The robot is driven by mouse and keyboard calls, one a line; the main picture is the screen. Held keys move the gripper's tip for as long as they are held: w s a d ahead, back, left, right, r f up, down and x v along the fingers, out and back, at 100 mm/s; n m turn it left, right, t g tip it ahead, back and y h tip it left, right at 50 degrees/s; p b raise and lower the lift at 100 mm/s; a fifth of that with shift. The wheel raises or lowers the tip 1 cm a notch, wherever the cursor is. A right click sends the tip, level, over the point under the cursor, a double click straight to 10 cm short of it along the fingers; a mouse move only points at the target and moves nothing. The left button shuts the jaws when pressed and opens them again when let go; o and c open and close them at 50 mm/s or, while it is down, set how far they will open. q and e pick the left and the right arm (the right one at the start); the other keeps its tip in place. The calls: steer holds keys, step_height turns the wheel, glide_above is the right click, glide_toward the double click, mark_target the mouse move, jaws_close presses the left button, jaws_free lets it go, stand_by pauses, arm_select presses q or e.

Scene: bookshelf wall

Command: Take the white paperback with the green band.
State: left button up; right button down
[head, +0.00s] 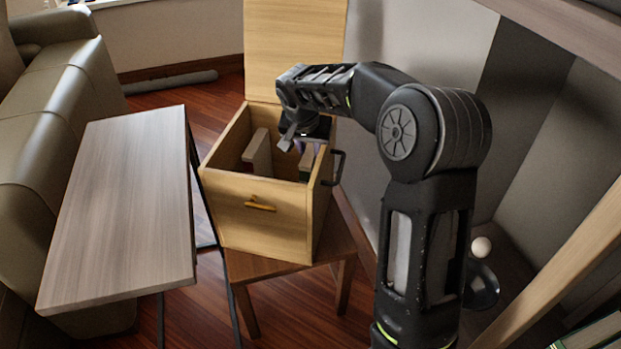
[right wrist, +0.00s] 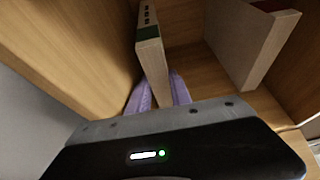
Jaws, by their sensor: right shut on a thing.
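The white paperback with the green band shows in the right wrist view (right wrist: 152,58), standing on edge inside a wooden box (head: 235,215). My right gripper (head: 300,147) reaches down into the box from above. Its purple fingers, also in the right wrist view (right wrist: 161,92), are shut on the paperback, one on each side. In the head view the paperback (head: 308,162) is mostly hidden by the gripper and the box wall. My left gripper is not in view.
Another pale book (right wrist: 250,45) stands in the box, apart from the held one. The box's raised lid (head: 295,45) stands behind it. The box rests on a wooden stool (head: 330,245). A grey-brown table (head: 125,200) and a sofa (head: 50,140) are at left.

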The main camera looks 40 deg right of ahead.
mark_target(307, 159)
steer(key=shift+r, duration=0.1)
stand_by(0.7)
steer(key=shift+r+p, duration=0.6)
steer(key=shift+r, duration=0.25)
steer(key=shift+s+a+f, duration=0.1)
steer(key=shift+s+a, duration=0.1)
steer(key=shift+a, duration=0.05)
steer(key=shift+s+a, duration=1)
steer(key=shift+a, duration=0.2)
steer(key=shift+s+a+r, duration=0.1)
steer(key=shift+r, duration=0.1)
step_height(307, 159, up, 13)
steer(key=p, duration=0.4)
steer(key=shift+r, duration=0.15)
steer(key=shift+r+p, duration=0.1)
steer(key=shift+p, duration=0.25)
